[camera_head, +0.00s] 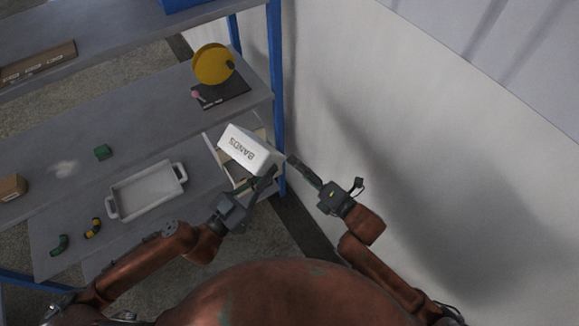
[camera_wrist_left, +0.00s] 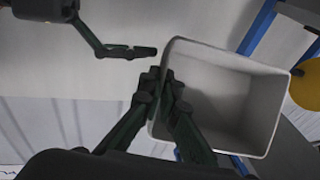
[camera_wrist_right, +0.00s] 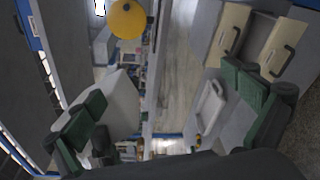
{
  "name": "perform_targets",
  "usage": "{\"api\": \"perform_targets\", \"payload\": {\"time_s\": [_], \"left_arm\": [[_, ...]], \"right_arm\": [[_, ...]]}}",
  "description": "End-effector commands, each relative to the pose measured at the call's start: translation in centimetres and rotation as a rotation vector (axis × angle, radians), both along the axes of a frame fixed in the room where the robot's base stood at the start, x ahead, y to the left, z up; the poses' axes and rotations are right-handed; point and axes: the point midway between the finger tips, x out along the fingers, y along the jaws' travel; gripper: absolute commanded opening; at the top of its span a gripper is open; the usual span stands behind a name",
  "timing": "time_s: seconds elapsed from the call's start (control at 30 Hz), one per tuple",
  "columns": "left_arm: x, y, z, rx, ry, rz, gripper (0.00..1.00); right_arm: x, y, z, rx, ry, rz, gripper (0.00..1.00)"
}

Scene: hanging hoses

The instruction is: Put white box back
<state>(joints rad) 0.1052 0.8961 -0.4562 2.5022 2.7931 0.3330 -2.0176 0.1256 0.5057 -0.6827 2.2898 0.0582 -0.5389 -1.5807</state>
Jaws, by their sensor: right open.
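My right gripper (camera_head: 296,164) is just right of the box, open and empty. In the right wrist view its fingers (camera_wrist_right: 170,95) are spread, with the white box (camera_wrist_right: 118,105) beside the left finger. I cannot tell if they touch.
The blue shelf post (camera_head: 276,95) stands close behind the box. A yellow disc (camera_head: 213,64) stands on a dark base on the shelf. The pale wall (camera_head: 400,150) leaves free room at right.

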Motion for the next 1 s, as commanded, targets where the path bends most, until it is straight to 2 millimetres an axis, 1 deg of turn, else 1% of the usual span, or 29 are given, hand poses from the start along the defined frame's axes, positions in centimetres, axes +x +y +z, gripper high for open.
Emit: {"api": "perform_targets", "payload": {"time_s": [0.03, 0.1, 0.2, 0.3, 0.43, 0.57, 1.0], "left_arm": [[0.0, 0.0, 0.0, 0.0, -0.001, 0.0, 0.0], [0.0, 0.0, 0.0, 0.0, -0.001, 0.0, 0.0], [0.0, 0.0, 0.0, 0.0, -0.001, 0.0, 0.0], [0.0, 0.0, 0.0, 0.0, -0.001, 0.0, 0.0], [0.0, 0.0, 0.0, 0.0, -0.001, 0.0, 0.0], [0.0, 0.0, 0.0, 0.0, -0.001, 0.0, 0.0], [0.0, 0.0, 0.0, 0.0, -0.001, 0.0, 0.0]], "right_arm": [[-1.1, 0.8, 2.3, -0.009, -0.048, 0.032, 1.0], [-2.5, 1.6, 4.6, -0.025, -0.106, 0.069, 1.0], [-4.2, 2.4, 7.2, -0.04, -0.168, 0.108, 1.0], [-5.3, 2.8, 8.8, -0.05, -0.209, 0.132, 1.0], [-5.7, 3.3, 9.6, -0.056, -0.231, 0.144, 1.0], [-4.9, 4.3, 9.7, -0.053, -0.234, 0.145, 1.0], [0.0, 10.4, 9.7, -0.052, -0.23, 0.145, 1.0]]}}
